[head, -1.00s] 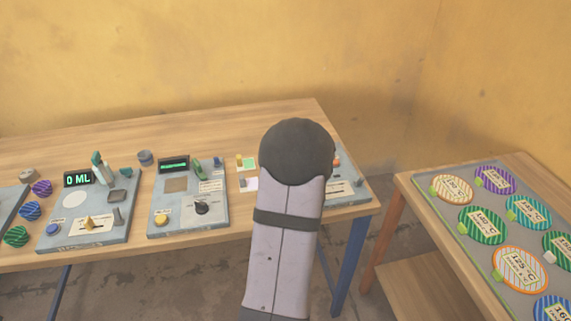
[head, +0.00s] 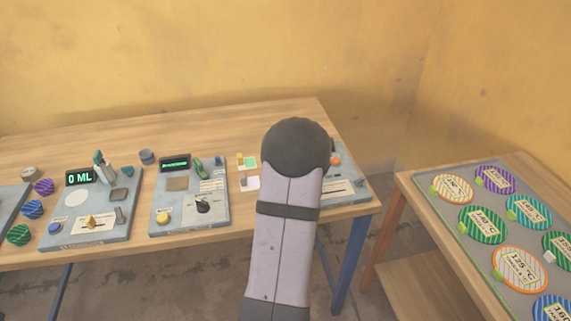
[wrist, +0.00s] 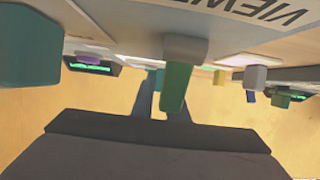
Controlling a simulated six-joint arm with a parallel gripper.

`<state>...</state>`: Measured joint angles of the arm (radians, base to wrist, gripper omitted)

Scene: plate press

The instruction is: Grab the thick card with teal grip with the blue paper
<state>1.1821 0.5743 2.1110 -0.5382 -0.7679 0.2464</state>
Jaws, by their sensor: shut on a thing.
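In the head view my own arm hides my gripper and what it holds. In the wrist view my gripper (wrist: 146,97) shows its dark fingers around a small teal piece (wrist: 159,79), which looks like the teal grip of the thick card. A green block in front covers part of it and of the fingers. The card's body and its blue paper cannot be made out. In the head view, a green card with a yellow grip (head: 249,162) and a white card (head: 250,184) lie on the table left of my arm.
A control panel with a dark knob (head: 203,205) stands left of the cards, another with a "0 ML" display (head: 80,178) further left. A panel (head: 349,190) is partly hidden behind my arm. A side table at right bears a tray (head: 458,230) of striped discs. The table's back is clear.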

